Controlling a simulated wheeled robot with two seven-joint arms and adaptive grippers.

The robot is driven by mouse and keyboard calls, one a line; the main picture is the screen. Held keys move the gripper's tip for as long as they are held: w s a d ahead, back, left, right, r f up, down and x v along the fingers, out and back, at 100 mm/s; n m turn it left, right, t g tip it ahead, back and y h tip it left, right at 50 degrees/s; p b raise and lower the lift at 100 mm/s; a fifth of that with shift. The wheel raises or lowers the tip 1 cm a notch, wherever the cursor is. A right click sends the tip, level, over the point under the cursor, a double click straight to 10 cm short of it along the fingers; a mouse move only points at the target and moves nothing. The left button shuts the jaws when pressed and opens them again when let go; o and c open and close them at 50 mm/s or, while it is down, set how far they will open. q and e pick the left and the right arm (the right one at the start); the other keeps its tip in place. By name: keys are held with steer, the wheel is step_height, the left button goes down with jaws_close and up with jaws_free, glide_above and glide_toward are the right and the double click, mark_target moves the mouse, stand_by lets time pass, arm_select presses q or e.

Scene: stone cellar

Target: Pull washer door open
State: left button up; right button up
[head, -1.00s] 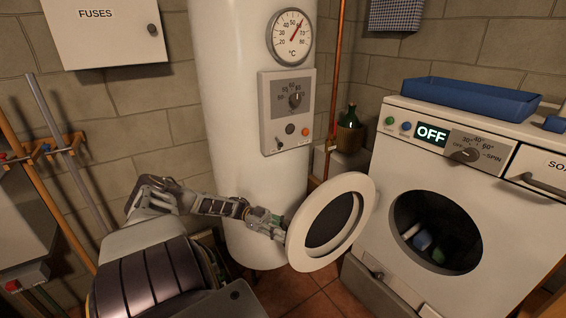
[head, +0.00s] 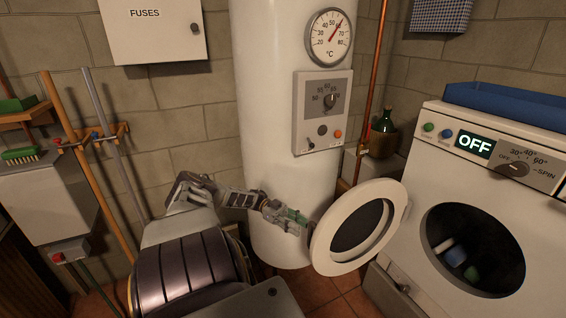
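The washer (head: 420,205) stands at the right, and its display reads OFF. Its round door (head: 326,250) is swung wide open to the left, with a white ring and dark glass. The drum opening (head: 490,250) is uncovered, with several small coloured items inside. My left gripper (head: 303,222) is at the left edge of the door, close to or touching its rim. Its fingers are small and partly hidden, so I cannot tell whether they are closed on the rim. My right gripper is not in view.
A white boiler (head: 275,100) with a gauge and control box stands behind the door. Broom handles (head: 95,170) and a fuse cabinet (head: 150,30) are at the left. A blue tray (head: 510,105) sits on the washer. A green bottle (head: 385,123) stands behind.

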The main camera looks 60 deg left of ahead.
arm_select(q)
steer(key=v, duration=0.6)
steer(key=shift+s+a, duration=0.15)
steer(key=shift+a, duration=0.15)
stand_by(0.3)
stand_by(0.7)
